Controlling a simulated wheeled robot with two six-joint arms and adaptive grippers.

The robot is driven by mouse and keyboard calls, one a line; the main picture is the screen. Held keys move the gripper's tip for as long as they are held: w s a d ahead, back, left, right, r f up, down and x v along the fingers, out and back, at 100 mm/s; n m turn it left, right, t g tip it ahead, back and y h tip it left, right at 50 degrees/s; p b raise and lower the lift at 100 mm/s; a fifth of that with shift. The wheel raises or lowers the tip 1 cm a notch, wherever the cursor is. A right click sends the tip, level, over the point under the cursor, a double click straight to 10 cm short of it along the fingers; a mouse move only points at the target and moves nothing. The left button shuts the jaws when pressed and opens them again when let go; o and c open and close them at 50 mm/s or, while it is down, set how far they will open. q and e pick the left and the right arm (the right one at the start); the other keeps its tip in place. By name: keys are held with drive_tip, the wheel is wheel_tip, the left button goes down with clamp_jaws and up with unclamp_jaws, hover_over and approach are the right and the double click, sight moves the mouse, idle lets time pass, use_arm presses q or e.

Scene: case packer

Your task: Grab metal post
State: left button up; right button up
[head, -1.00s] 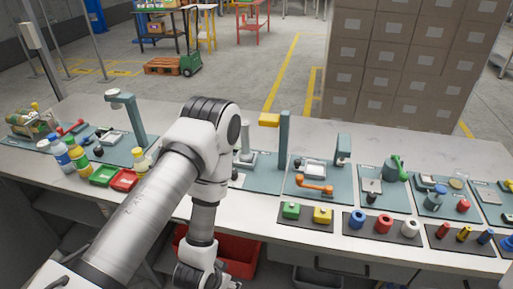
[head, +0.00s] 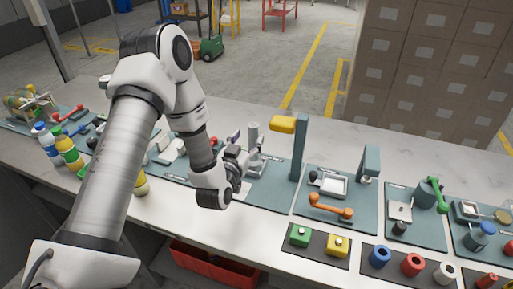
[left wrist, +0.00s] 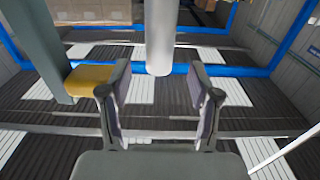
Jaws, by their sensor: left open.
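The silver metal post (head: 253,137) stands upright on a teal station mat in the head view. In the left wrist view it is a pale grey cylinder (left wrist: 160,38) coming in from the top edge. Its end lies in the gap between the finger tips, with space on both sides. My left gripper (head: 240,160) is beside the post, partly hidden by my own wrist. In the left wrist view the left gripper (left wrist: 158,88) is open, with nothing held between its pads. My right gripper is in neither view.
A teal column (head: 299,150) with a yellow block (head: 283,124) stands just right of the post. The column also shows at the left of the wrist view (left wrist: 42,45). An orange handle (head: 331,206) and green and yellow blocks are farther right. Bottles (head: 68,148) stand at left.

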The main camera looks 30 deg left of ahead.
sight(251, 133)
use_arm(q)
drive_tip(key=shift+w+a+r+p, duration=0.1)
drive_tip(key=shift+w+r+p, duration=0.1)
drive_tip(key=shift+w+p, duration=0.2)
drive_tip(key=shift+w+a+r+p, duration=0.1)
drive_tip(key=shift+w+r+p, duration=0.15)
drive_tip(key=shift+w, duration=0.25)
drive_tip(key=w, duration=0.2)
drive_tip(key=w+f, duration=0.1)
drive_tip(key=shift+a+p, duration=0.3)
drive_tip(key=shift+a, duration=0.05)
drive_tip(key=shift+w+a+f, duration=0.1)
drive_tip(key=shift+w+f, duration=0.1)
drive_tip(key=shift+s+r, duration=0.15)
drive_tip(key=shift+s, duration=0.05)
drive_tip(key=shift+c, duration=1)
drive_tip(key=shift+s, duration=0.1)
drive_tip(key=c, duration=0.6)
clamp_jaws()
drive_tip(key=shift+r, duration=0.1)
